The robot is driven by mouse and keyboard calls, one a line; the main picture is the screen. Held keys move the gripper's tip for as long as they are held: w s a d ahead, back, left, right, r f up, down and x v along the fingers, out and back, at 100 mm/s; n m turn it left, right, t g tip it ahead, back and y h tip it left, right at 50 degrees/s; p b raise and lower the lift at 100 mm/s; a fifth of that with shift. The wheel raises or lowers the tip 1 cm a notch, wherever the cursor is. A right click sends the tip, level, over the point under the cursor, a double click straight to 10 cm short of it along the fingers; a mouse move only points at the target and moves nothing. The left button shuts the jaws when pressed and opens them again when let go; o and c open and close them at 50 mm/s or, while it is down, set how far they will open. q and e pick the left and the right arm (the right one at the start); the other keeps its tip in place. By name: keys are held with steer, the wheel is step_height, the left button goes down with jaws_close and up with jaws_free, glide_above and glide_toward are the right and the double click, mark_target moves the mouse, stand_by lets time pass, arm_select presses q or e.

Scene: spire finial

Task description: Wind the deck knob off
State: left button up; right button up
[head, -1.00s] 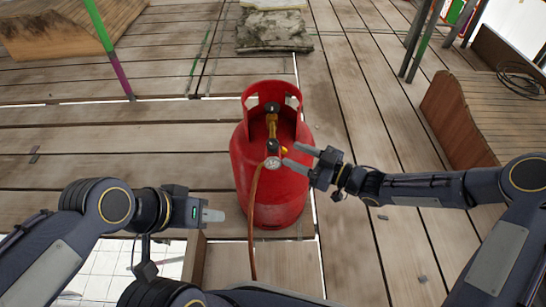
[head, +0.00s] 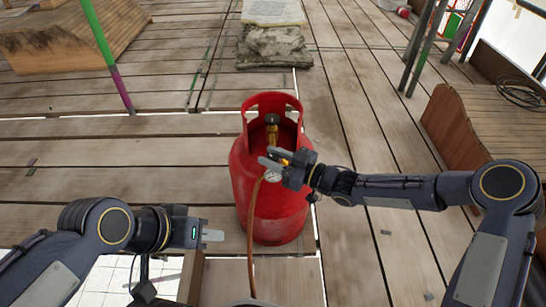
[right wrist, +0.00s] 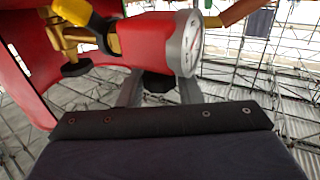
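A red gas cylinder (head: 272,205) stands upright on the plank deck, inside a red collar. On top is a brass valve (head: 272,135) with a dark knob (head: 272,119). A regulator with a round gauge (head: 272,176) and an orange hose (head: 251,225) hangs on the near side. My right gripper (head: 268,158) has its fingers apart beside the regulator, below the knob in the picture. In the right wrist view, the fingers (right wrist: 160,92) are on either side of a dark part beneath the gauge (right wrist: 191,43); contact is unclear. My left gripper (head: 213,235) is left of the cylinder, seen edge-on.
A grey slab stack (head: 273,45) lies behind the cylinder. A wooden ramp (head: 75,35) is at the far left, with a green and purple pole (head: 108,55). Scaffold poles (head: 425,45) and a coiled cable (head: 520,92) are at the right. Planks around the cylinder are bare.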

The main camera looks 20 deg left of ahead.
steer(key=c, duration=0.6)
steer(key=shift+o, duration=0.2)
